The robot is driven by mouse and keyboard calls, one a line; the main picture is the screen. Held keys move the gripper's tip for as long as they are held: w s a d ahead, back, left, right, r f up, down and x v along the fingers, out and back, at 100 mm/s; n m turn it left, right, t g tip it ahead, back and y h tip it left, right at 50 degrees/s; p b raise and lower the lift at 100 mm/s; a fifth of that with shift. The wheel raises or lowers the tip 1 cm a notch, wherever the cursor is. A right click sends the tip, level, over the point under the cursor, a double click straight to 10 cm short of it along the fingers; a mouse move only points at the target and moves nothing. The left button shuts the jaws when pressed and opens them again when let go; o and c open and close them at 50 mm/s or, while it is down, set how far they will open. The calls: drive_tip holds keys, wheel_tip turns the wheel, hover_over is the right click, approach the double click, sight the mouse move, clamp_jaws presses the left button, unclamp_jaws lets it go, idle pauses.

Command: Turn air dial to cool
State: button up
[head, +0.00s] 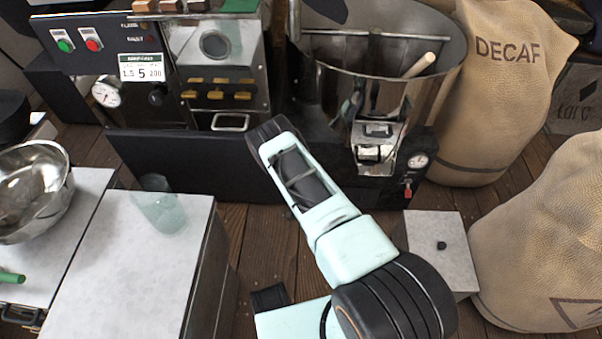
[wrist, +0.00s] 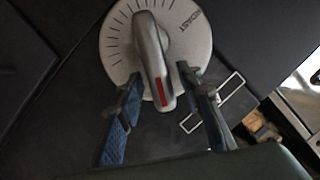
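The dial (wrist: 117,57) shows in the wrist view as a pale round plate with tick marks and lettering that looks like "ROAST" at its right. Its long grey knob (wrist: 149,45) slants from upper left to lower right, with a red mark near its lower end. My gripper (wrist: 159,76) has its two fingers apart, one on each side of the knob's lower half. Narrow gaps seem to show, but contact is hard to judge. No "cool" label is readable. In the head view my arm reaches the dark machine front (head: 190,160); the dial and fingertips are hidden there.
A wire handle (wrist: 213,100) is close to the right finger. A steel drum (head: 385,60), a decaf sack (head: 500,80) and a grey box (head: 440,245) stand to the right. A glass (head: 160,207) sits on the left counter (head: 125,275).

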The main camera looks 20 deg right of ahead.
wheel_tip(320, 180, up, 10)
drive_tip(key=shift+f, duration=0.1)
idle(0.7)
idle(0.4)
